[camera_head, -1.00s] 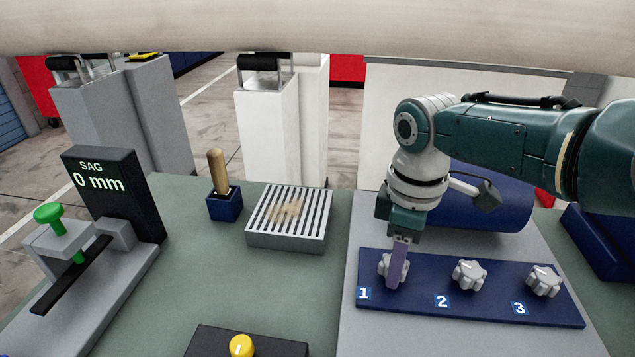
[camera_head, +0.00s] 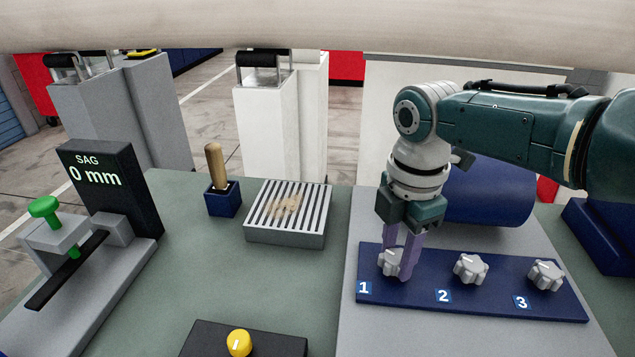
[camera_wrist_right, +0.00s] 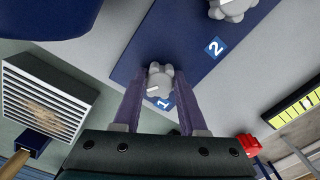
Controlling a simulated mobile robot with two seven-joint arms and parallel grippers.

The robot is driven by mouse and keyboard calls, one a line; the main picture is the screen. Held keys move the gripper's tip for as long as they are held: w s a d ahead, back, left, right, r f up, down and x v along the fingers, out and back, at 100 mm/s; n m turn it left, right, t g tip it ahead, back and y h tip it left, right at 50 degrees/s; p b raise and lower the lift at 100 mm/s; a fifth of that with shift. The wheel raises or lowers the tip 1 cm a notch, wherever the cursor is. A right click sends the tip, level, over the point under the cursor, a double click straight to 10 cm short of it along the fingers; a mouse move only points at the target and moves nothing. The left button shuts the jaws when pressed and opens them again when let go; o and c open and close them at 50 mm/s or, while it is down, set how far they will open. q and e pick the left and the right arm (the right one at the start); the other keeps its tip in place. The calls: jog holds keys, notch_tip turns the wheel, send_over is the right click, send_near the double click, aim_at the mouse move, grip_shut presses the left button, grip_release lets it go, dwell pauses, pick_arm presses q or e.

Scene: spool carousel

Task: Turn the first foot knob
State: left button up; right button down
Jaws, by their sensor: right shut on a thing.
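The first foot knob (camera_head: 390,262) is a grey lobed knob with a white pointer mark, by the label 1 on a blue panel (camera_head: 440,301). My right gripper (camera_head: 397,266) points down over it, its purple fingers on either side of the knob and shut on it. In the right wrist view the knob (camera_wrist_right: 158,78) shows between the fingertips, with its mark toward the label 1. Knob 2 (camera_head: 470,269) and knob 3 (camera_head: 546,275) stand free to the right. My left gripper is not in view.
A dark blue cylinder (camera_head: 490,195) lies behind the panel. To the left are a slotted grey box (camera_head: 287,236), a wooden-handled tool (camera_head: 215,165) in a blue holder, a yellow knob (camera_head: 239,343) and a gauge display (camera_head: 105,185) reading SAG 0 mm.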

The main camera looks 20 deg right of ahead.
aim_at(397, 255)
jog(key=shift+n, duration=0.3)
dwell(0.4)
jog(key=shift+c, duration=2.2)
grip_release()
notch_tip(397, 255, up, 9)
jog(key=p, duration=0.2)
jog(key=shift+p, duration=0.35)
jog(key=shift+r, duration=0.5)
